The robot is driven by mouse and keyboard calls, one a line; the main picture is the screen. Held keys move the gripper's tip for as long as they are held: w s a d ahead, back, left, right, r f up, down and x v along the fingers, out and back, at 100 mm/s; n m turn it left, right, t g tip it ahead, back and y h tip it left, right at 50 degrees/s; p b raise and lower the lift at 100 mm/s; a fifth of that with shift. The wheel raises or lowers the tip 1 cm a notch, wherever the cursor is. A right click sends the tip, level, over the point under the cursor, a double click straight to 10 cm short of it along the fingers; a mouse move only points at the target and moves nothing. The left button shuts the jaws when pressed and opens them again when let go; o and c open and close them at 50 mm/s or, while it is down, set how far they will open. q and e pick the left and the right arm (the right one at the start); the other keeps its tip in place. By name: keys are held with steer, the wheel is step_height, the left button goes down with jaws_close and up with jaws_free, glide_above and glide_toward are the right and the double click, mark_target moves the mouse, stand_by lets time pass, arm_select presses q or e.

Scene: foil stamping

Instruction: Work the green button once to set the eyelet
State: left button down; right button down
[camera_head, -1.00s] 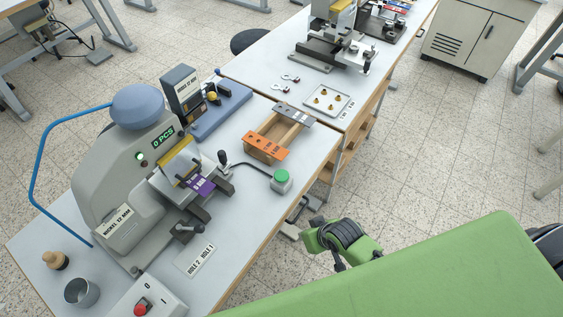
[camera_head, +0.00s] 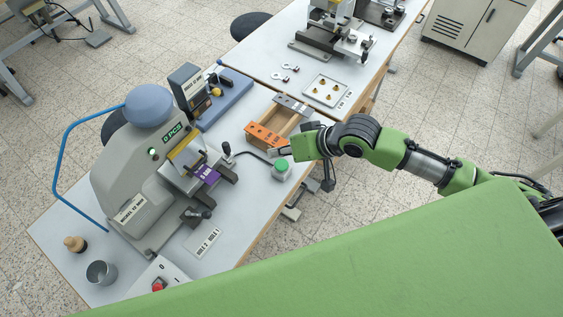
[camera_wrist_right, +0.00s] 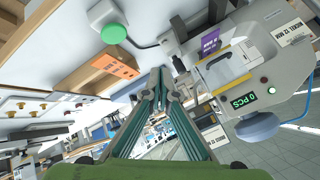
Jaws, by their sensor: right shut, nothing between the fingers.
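The green button (camera_head: 282,165) sits on a small grey box at the table edge, with a black cable running to the eyelet press (camera_head: 140,185). The button also shows at the upper left of the right wrist view (camera_wrist_right: 113,33). My right gripper (camera_head: 272,152) is shut and empty, above and just behind the button, apart from it; its closed fingers fill the middle of the wrist view (camera_wrist_right: 160,78). A purple tag (camera_head: 208,174) lies in the press. The press display (camera_head: 173,133) reads 0 PCS. My left gripper is not in view.
A wooden tray (camera_head: 289,124) with an orange tag (camera_head: 263,135) and a grey tag (camera_head: 293,104) lies behind the button. A red switch (camera_head: 158,285) on a white box, a metal cup (camera_head: 101,273) and a metal tray of brass pieces (camera_head: 326,90) stand on the tables.

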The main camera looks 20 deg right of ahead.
steer(key=w+d, duration=0.1)
steer(key=w+d+r+m, duration=0.1)
steer(key=shift+w+d+r, duration=0.1)
steer(key=shift+w+d, duration=0.15)
steer(key=shift+d, duration=0.15)
steer(key=b, duration=0.8)
glide_above(284, 165)
step_height(284, 165, down, 7)
steer(key=shift+r, duration=0.1)
steer(key=shift+f+b, duration=0.35)
steer(key=shift+f, duration=0.6)
steer(key=shift+f, duration=0.2)
steer(key=shift+f, duration=0.25)
